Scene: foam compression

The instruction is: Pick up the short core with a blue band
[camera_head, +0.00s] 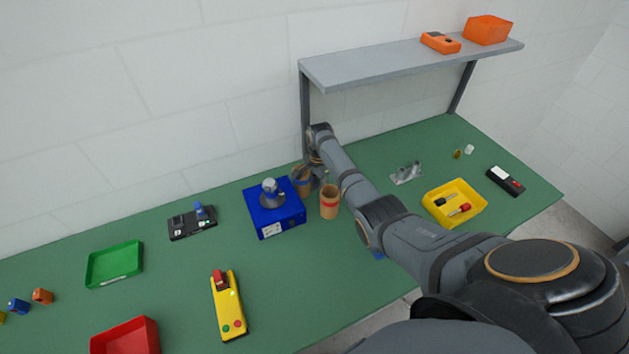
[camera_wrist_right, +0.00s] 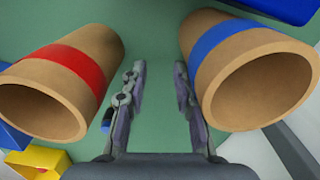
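The tan core with a blue band (camera_wrist_right: 245,75) is at the right of the right wrist view, its open end facing the camera. In the head view a tan core (camera_head: 301,182), partly hidden by my gripper, stands just right of the blue box. A tan core with a red band (camera_wrist_right: 62,82) is at the left of the wrist view; it also stands upright in the head view (camera_head: 329,203). My right gripper (camera_wrist_right: 160,78) is open and empty between the two cores, its right finger close beside the blue-banded one. Contact cannot be told. My left gripper is not in view.
A blue box (camera_head: 275,222) with a grey knob stands left of the cores. A shelf post (camera_head: 305,110) rises behind them. A yellow bin (camera_head: 430,204) lies to the right, a yellow handheld device (camera_head: 229,310) to the front left. Green table (camera_head: 160,260) is free between.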

